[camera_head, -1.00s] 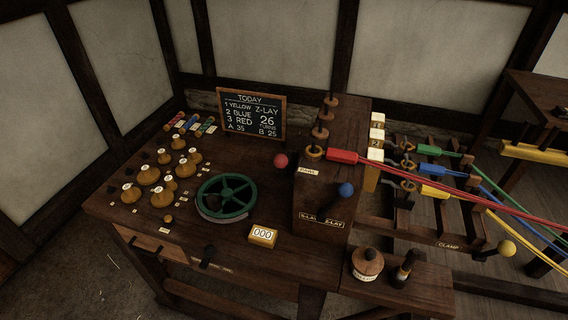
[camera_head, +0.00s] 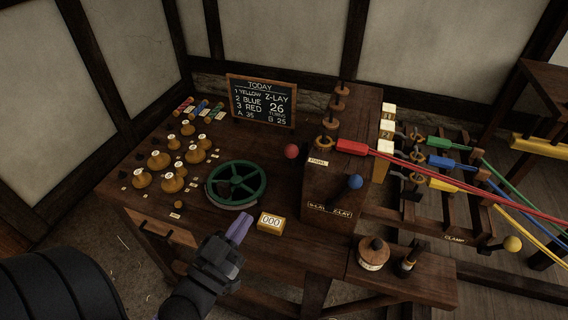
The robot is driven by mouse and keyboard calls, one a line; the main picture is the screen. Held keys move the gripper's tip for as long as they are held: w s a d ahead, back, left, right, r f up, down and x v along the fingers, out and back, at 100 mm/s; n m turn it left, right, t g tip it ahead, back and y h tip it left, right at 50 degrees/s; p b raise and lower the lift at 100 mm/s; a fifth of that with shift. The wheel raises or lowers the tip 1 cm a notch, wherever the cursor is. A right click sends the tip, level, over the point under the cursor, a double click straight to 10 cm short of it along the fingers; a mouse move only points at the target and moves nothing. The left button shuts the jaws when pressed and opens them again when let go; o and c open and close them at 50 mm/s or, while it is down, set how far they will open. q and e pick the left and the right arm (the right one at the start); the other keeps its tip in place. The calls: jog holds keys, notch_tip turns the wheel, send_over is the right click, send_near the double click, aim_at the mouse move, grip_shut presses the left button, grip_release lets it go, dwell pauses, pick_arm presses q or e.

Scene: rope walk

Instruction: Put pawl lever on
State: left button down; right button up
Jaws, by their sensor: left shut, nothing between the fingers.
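The pawl lever shows as a red ball knob (camera_head: 291,151) at the left side of the dark wooden gear box, near the small label that seems to read PAWL (camera_head: 318,162). Its shaft is hard to make out. My left gripper (camera_head: 240,228) is shut and empty over the front of the bench, below and left of the red knob and clear of it. My right gripper is not in view.
A green handwheel (camera_head: 236,184) and a yellow counter reading 000 (camera_head: 271,221) lie near my left gripper. A blue-knobbed lay lever (camera_head: 355,182) stands on the box front (camera_head: 320,190). Weights (camera_head: 160,160) fill the bench's left; ropes (camera_head: 450,183) stretch right.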

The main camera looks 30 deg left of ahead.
aim_at(288, 156)
pick_arm(q)
jog(key=w+r, duration=0.1)
jog(key=w, duration=0.8)
jog(key=w+r, duration=0.1)
jog(key=w, duration=0.3)
jog(key=shift+w+a+r+b, duration=0.25)
jog(key=shift+w+r+b, duration=0.05)
jog(key=shift+w+b, duration=0.1)
jog(key=w+r+g+p, duration=0.1)
jog(key=g+p, duration=0.1)
jog(key=p, duration=0.2)
jog(key=w+r+g+p, duration=0.1)
jog(key=w+g+p, duration=0.1)
jog(key=p, duration=0.3)
jog(key=w+a+r+n+g+p, duration=0.1)
jog(key=p, duration=0.3)
jog(key=shift+w+r+g, duration=0.15)
jog(key=shift+r+g, duration=0.05)
jog(key=shift+g, duration=0.2)
jog(key=shift+w+a+f+g+h+p, duration=0.15)
jog(key=shift+w+g+p, duration=0.15)
jog(key=shift+w+p, duration=0.2)
jog(key=shift+w+a+r+g+h+p, duration=0.1)
jog(key=shift+w+a+g+h+p, duration=0.05)
jog(key=shift+w+g+p, duration=0.25)
jog(key=shift+w, duration=0.1)
